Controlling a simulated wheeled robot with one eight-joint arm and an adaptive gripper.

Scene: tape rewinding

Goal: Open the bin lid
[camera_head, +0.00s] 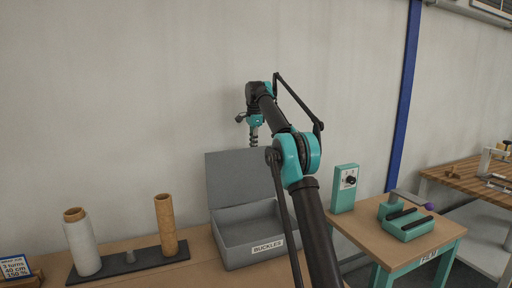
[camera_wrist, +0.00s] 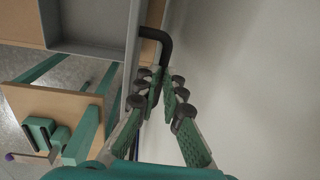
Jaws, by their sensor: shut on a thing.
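The grey bin (camera_head: 235,250), labelled BUCKLES, stands on the wooden bench in the head view. Its lid (camera_head: 232,180) is raised, standing up at the back and leaning slightly away, so the inside shows. In the wrist view the lid (camera_wrist: 131,70) is seen nearly edge-on, with a black bent handle (camera_wrist: 165,42) on it. My gripper (camera_wrist: 163,80) is shut on the handle, its green ribbed fingers to either side. In the head view my gripper (camera_head: 254,138) points down at the lid's top edge; its tips are hidden behind the lid.
A dark base (camera_head: 145,258) with a white roll (camera_head: 82,243) and a brown roll (camera_head: 166,226) stands left of the bin. At the right are a teal control box (camera_head: 345,188) and a teal cradle (camera_head: 406,223) on another table. A wall (camera_head: 120,90) rises behind.

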